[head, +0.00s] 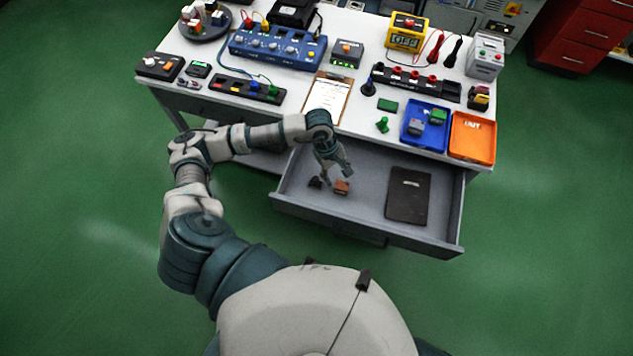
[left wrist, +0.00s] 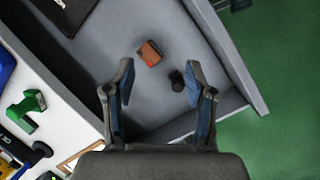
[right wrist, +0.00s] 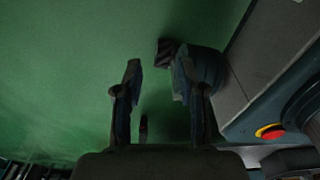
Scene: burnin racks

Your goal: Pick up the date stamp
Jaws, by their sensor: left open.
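The drawer (head: 364,209) is pulled out under the table. In the left wrist view the block (left wrist: 150,53) has a dark edge, and the black piece (left wrist: 177,81) looks round. My left gripper (head: 335,177) is open and empty above them, pointing down into the drawer. In its wrist view both pieces appear between or just beyond the fingertips (left wrist: 160,70). My right gripper (right wrist: 156,68) is open and empty over green floor.
A black notebook (head: 408,195) lies in the drawer's right part. The drawer walls surround the pieces. On the table above are a clipboard (head: 327,98), a green knobbed piece (head: 383,125), a blue tray (head: 414,138) and an orange tray (head: 472,150).

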